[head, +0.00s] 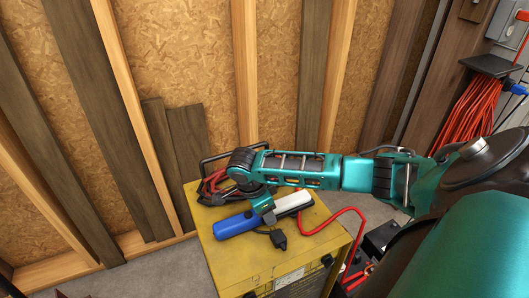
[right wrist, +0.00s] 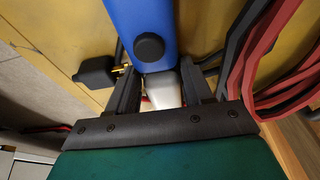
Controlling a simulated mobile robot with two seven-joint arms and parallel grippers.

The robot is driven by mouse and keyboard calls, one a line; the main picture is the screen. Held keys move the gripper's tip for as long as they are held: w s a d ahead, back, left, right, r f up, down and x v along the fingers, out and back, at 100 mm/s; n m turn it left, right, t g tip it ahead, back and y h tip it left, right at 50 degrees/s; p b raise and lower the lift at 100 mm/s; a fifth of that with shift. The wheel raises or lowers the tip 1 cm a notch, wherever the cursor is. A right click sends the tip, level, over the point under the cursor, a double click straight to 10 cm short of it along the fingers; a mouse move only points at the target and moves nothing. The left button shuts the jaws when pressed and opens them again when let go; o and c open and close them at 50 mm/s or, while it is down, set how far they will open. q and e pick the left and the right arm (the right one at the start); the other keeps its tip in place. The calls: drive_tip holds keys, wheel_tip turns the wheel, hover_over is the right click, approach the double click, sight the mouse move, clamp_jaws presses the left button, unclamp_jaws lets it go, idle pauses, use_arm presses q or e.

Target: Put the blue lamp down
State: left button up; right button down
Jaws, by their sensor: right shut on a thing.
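The blue lamp (head: 237,223) has a blue body and a white end. It lies level over the top of a yellow cabinet (head: 246,258), blue part to the left and white part to the right. My right gripper (head: 264,207) reaches down onto its middle from above and is shut on it. In the right wrist view the blue lamp (right wrist: 141,22), with a black round knob, runs between the fingers of my right gripper (right wrist: 165,82). I cannot tell whether the lamp touches the cabinet top. My left gripper is not in view.
Red and black cables (right wrist: 275,65) lie on the cabinet beside the lamp. A black plug (head: 278,239) lies in front of it, and a red cable (head: 345,212) loops off to the right. Wall studs stand behind. The cabinet's front top is mostly clear.

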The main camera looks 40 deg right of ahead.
drive_tip(key=shift+w+f, duration=0.1)
drive_tip(key=shift+f, duration=0.2)
drive_tip(key=shift+c, duration=2.3)
unclamp_jaws()
